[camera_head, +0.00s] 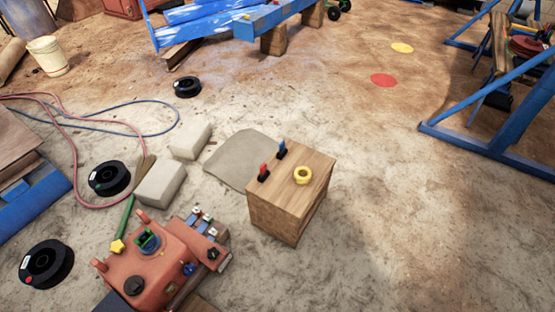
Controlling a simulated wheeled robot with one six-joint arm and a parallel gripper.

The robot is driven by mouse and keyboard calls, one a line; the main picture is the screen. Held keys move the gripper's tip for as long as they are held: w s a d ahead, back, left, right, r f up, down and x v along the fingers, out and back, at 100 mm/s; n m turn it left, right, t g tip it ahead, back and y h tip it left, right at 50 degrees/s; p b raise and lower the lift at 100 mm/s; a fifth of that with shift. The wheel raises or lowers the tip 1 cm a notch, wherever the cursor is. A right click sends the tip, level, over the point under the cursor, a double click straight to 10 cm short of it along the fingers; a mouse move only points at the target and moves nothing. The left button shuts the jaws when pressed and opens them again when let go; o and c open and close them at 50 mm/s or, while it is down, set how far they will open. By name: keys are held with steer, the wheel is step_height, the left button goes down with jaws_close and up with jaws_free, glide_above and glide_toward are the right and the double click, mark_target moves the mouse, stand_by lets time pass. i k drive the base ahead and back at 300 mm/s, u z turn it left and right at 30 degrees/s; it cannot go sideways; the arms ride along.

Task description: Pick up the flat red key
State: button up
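A small red upright piece (264,170), which looks like the flat red key, stands in a black base on the left part of the top of a wooden box (277,217). A similar blue piece (282,148) stands in a black base behind it, near the far edge. A yellow ring-shaped piece (303,175) lies on the box top to the right. The red piece is small, so its exact shape is hard to tell. My gripper is not in view.
An orange-red machine (152,272) with levers and coloured parts stands left of the box. Pale blocks (160,182), black spools (48,263), and red and blue hoses lie further left. Blue steel frames (480,146) stand right and back. The ground right of the box is clear.

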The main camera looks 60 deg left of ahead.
mark_target(262, 169)
steer(key=u, duration=0.45)
steer(key=i, duration=1)
steer(key=u, duration=1.6)
steer(key=i, duration=0.7)
steer(key=u, duration=0.65)
